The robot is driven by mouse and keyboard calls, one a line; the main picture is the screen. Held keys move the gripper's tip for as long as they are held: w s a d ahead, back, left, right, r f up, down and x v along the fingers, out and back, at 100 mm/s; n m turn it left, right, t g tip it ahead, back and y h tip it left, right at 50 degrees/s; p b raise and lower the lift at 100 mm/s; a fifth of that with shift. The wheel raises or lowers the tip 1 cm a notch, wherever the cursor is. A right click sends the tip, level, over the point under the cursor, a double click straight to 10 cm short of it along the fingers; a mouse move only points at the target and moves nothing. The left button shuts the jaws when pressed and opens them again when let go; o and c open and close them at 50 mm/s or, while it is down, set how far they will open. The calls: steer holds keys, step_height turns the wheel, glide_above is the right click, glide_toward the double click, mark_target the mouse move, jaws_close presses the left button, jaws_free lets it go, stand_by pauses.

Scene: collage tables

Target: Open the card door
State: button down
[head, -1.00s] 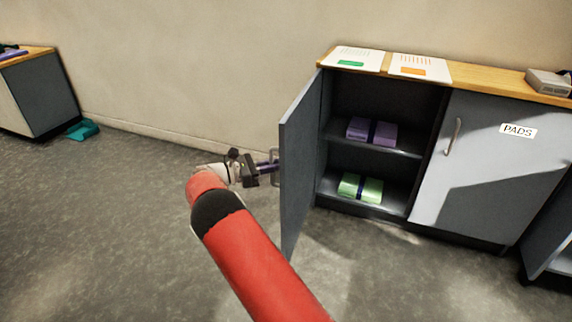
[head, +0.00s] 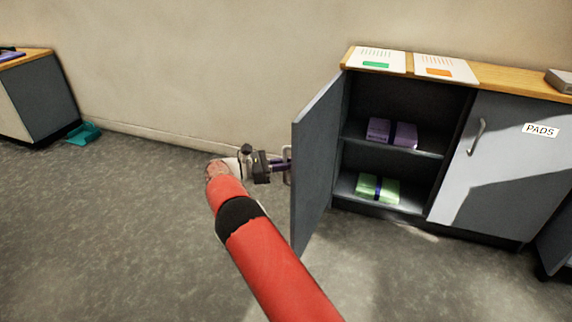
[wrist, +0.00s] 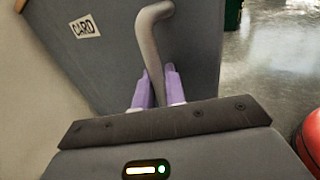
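The card door (head: 318,150) is a grey cabinet door standing wide open, swung out from the left side of the right-hand cabinet. In the wrist view its face (wrist: 108,62) carries a white "CARD" label (wrist: 86,25). Its bent metal handle (wrist: 155,50) runs down between the two purple fingers of my gripper (wrist: 157,92), which look closed on it. In the head view my gripper (head: 281,166) is at the handle (head: 288,165), on the door's left side. The fingertips are small there.
The open cabinet's shelves hold purple packs (head: 391,132) and green packs (head: 378,189). A closed door labelled "PADS" (head: 500,165) is to the right. Sheets (head: 378,60) lie on the wooden top. Another cabinet (head: 42,95) and a teal object (head: 84,133) are far left. The floor between is clear.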

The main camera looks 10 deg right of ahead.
steer(key=c, duration=1.5)
jaws_free()
steer(key=shift+s+a, duration=0.1)
steer(key=shift+a, duration=0.15)
steer(key=shift+c, duration=0.2)
steer(key=shift+d, duration=0.1)
steer(key=a, duration=0.7)
steer(key=shift+s+a+b, duration=0.2)
steer(key=shift+a+b, duration=0.2)
steer(key=shift+b, duration=0.05)
steer(key=shift+a, duration=0.1)
